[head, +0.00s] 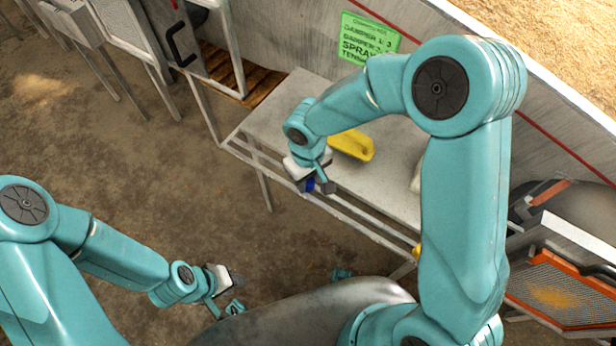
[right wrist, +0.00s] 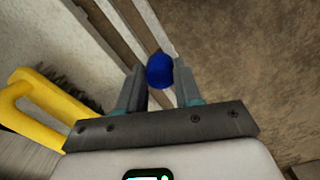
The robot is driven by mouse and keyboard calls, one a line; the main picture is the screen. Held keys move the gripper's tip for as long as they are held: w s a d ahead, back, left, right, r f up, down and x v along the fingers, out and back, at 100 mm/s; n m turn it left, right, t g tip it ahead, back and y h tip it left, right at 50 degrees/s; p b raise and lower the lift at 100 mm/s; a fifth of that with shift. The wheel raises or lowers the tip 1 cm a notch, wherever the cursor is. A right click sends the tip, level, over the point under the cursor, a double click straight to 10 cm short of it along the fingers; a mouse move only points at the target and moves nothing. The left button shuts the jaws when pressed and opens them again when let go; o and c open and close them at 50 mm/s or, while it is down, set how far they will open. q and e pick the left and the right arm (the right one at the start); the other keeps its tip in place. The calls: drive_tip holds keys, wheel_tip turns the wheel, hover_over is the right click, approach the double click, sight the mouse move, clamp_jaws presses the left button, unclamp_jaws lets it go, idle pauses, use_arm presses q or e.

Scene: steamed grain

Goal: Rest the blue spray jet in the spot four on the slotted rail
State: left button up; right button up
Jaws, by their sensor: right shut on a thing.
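My right gripper (head: 319,187) is shut on the blue spray jet (head: 309,185) at the table's front edge. In the right wrist view the jet (right wrist: 160,70) shows as a rounded blue end between the fingertips of the right gripper (right wrist: 158,80). The slotted rail (head: 367,222) runs along the front of the grey table; it also shows in the right wrist view (right wrist: 112,38), beside the jet. I cannot tell whether jet and rail touch, and the slots are not clear. My left gripper (head: 238,293) is open and empty, low and away from the table.
A yellow brush (head: 352,145) lies on the grey table (head: 280,113) behind the right gripper. A green sign (head: 368,38) on the wall is partly hidden by my right arm. An orange-framed mesh screen (head: 555,290) stands at right.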

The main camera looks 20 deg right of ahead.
drive_tip(key=o, duration=1.1)
drive_tip(key=shift+r, duration=0.1)
wheel_tip(320, 180, up, 16)
drive_tip(key=p, duration=0.3)
drive_tip(key=shift+r, duration=0.1)
drive_tip(key=shift+p, duration=0.3)
drive_tip(key=s+f+m+y+p, duration=0.1)
drive_tip(key=s+f+m+p, duration=0.1)
drive_tip(key=s+f, duration=0.3)
drive_tip(key=s+f+m+y+p, duration=0.1)
drive_tip(key=s+f+p, duration=0.4)
drive_tip(key=s+f+m+y+p, duration=0.2)
drive_tip(key=s+f+p, duration=0.2)
drive_tip(key=s+f, duration=0.1)
drive_tip(key=shift+a+f+m, duration=0.3)
drive_tip(key=shift+f, duration=0.15)
